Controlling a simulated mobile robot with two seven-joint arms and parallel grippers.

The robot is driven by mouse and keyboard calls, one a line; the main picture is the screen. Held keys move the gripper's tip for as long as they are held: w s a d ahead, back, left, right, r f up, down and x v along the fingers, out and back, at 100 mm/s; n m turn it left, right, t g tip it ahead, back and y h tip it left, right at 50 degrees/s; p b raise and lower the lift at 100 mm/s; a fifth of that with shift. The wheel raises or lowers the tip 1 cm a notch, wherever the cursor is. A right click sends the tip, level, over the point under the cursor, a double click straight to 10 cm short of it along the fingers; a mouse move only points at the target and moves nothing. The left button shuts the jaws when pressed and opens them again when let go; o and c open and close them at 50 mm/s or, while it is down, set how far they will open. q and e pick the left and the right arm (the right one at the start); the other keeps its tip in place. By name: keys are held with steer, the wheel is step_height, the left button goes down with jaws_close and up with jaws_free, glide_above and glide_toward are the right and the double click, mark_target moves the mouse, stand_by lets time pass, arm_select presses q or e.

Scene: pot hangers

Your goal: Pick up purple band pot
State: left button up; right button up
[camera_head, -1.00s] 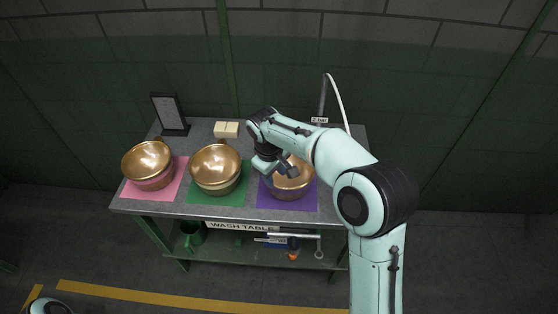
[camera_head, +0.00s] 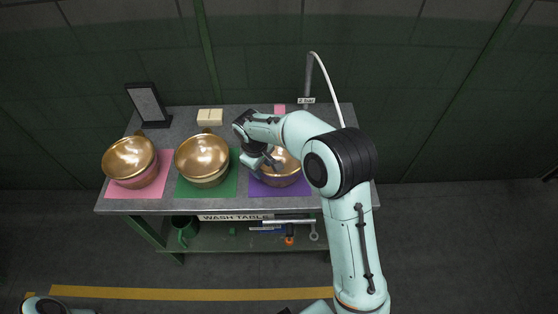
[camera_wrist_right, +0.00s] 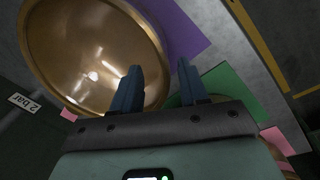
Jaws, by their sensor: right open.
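The purple band pot (camera_head: 287,180) is a gold, round bowl-like pot on a purple mat (camera_head: 300,188), the rightmost of three pots on the wash table. My right gripper (camera_head: 268,161) is over its left part and hides some of the pot's opening. In the right wrist view the pot (camera_wrist_right: 75,45) fills the upper left, with its shiny inside facing the camera. There my right gripper (camera_wrist_right: 160,82) is open, one finger overlapping the pot's rim in the picture and the other outside it.
A gold pot (camera_head: 202,155) stands on a green mat (camera_head: 229,185), another (camera_head: 130,157) on a pink mat (camera_head: 117,190). Behind them are a dark framed panel (camera_head: 147,104), a pale block (camera_head: 210,116) and a tap with a white hose (camera_head: 307,80). A lower shelf holds a green jug (camera_head: 184,231).

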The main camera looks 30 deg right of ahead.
step_height(320, 180, down, 4)
steer(key=shift+d+r, duration=0.1)
steer(key=shift+d, duration=0.05)
jaws_close()
steer(key=shift+w, duration=0.1)
stand_by(1.3)
